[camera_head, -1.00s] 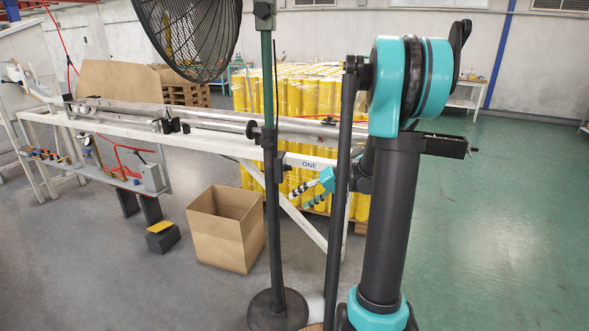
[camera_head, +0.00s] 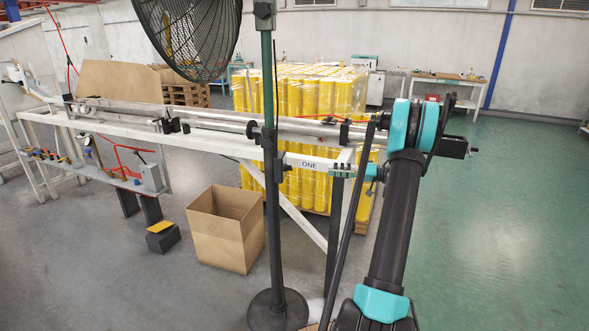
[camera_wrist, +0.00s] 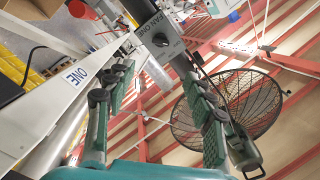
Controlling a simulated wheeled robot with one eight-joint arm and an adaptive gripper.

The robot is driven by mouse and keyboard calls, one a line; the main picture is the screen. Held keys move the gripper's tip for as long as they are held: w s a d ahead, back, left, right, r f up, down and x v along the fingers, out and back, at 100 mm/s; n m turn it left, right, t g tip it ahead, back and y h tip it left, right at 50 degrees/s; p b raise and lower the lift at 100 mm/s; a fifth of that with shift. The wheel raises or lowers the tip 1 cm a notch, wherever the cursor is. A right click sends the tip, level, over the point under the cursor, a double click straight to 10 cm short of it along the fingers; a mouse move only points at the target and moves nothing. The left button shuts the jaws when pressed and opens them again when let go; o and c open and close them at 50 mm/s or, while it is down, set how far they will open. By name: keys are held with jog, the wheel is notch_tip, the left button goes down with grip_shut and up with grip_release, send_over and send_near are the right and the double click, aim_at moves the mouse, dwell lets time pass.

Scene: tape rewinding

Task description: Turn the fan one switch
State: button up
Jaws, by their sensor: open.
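The fan (camera_head: 190,38) stands on a dark pole (camera_head: 268,110) left of my arm, and its black cage also shows in the wrist view (camera_wrist: 262,103). In the wrist view, a dark switch box (camera_wrist: 149,24) with lettering that looks like "FAN ONE" carries a round knob (camera_wrist: 161,40). A small dark box on the pole (camera_head: 281,168) in the head view seems to be the same switch box. My gripper (camera_wrist: 158,76) is open and empty. Its two fingers point toward the switch box, with the knob between and beyond the tips. In the head view my gripper (camera_head: 338,172) is right of the pole, apart from it.
A white table frame (camera_head: 225,147) marked "ONE" runs behind the pole with a long metal roller (camera_head: 215,116). An open cardboard box (camera_head: 225,230) is on the floor. Wrapped yellow rolls (camera_head: 300,90) stand behind. The green floor on the right is clear.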

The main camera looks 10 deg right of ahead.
aim_at(289, 168)
jog(key=x, duration=1.6)
jog(key=shift+a, duration=0.1)
jog(key=c, duration=1.1)
jog(key=shift+m, duration=0.3)
jog(key=shift+f+m, duration=0.1)
jog(key=shift+m, duration=3.5)
